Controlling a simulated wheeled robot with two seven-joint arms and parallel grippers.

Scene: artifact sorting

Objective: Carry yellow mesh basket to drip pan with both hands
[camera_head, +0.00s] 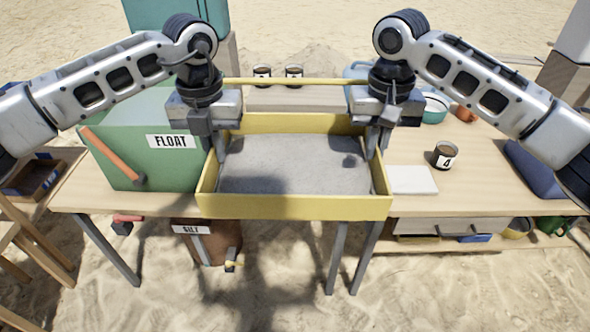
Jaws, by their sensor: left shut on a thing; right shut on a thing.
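The yellow mesh basket (293,207) is a shallow yellow-walled tray with a grey mesh bottom, held level at the front of the wooden table. A small dark lump (349,161) lies on its mesh at the right. My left gripper (218,150) is shut on the basket's left wall. My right gripper (376,145) is shut on its right wall. The basket's front edge reaches past the table's front edge. I cannot tell which thing is the drip pan.
A green box labelled FLOAT (130,165) with an orange handle stands close left of the basket. A cup marked 4 (445,155) and a white pad (412,180) are on the right. Two dark cups (294,75) stand behind. A brown SILT container (200,240) is below.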

